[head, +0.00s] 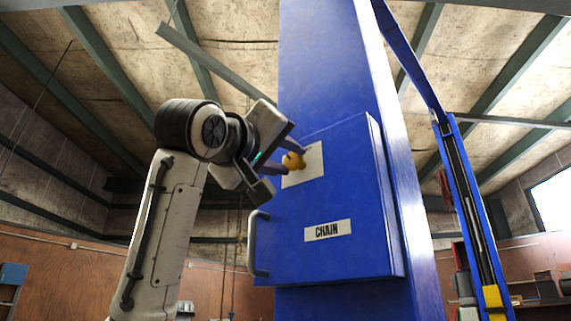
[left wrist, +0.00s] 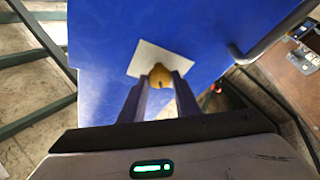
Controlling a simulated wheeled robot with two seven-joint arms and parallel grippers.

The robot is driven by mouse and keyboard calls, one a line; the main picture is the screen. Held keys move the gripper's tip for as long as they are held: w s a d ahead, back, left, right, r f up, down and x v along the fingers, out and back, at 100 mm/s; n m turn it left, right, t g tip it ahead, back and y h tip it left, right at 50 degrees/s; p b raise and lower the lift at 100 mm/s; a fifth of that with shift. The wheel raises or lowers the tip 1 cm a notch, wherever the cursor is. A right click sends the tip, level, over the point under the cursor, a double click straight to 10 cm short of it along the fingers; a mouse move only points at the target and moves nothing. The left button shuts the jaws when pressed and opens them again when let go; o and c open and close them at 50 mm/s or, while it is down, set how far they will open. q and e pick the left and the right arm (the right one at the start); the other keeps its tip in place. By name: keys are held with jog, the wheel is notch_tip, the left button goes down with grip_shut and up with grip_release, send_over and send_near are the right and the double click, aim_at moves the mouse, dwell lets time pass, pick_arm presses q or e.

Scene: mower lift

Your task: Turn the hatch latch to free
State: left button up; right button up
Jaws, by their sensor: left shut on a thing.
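The hatch (head: 345,245) is a blue box door with a "CHAIN" label on a tall blue column. The hatch latch (head: 293,161) is a small yellow knob on a pale plate (head: 313,163) near the hatch's upper left. My left gripper (head: 286,161) reaches in from the left and is shut on the latch. In the left wrist view the latch (left wrist: 159,76) sits between the two fingertips, in front of the pale plate (left wrist: 176,61). The fingers hide part of the latch, so I cannot tell its turn angle. My right gripper is in neither view.
A grey handle (head: 257,244) stands out from the hatch's left edge, below my left gripper. The blue column (head: 320,60) rises behind the hatch. A slanting blue arm and post (head: 465,200) stand to the right.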

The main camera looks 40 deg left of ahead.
pick_arm(q)
jog(key=n, duration=0.1)
jog(key=n+g+y, duration=0.1)
jog(key=n, duration=0.1)
jog(key=shift+d+n, duration=0.2)
jog(key=shift+n, duration=0.1)
jog(key=n+g, duration=0.1)
jog(key=n, duration=0.2)
jog(key=shift+r+y+p, duration=0.2)
jog(key=shift+y+p, duration=0.15)
jog(key=shift+y, duration=0.05)
jog(key=n+g+p, duration=0.1)
jog(key=n, duration=0.1)
jog(key=shift+r+n, duration=0.1)
jog(key=shift+n, duration=0.3)
jog(key=shift+n+g+p, duration=0.6)
jog(key=shift+n+p, duration=0.2)
jog(key=shift+n, duration=0.7)
jog(key=o, duration=1)
jog(key=shift+a, duration=0.1)
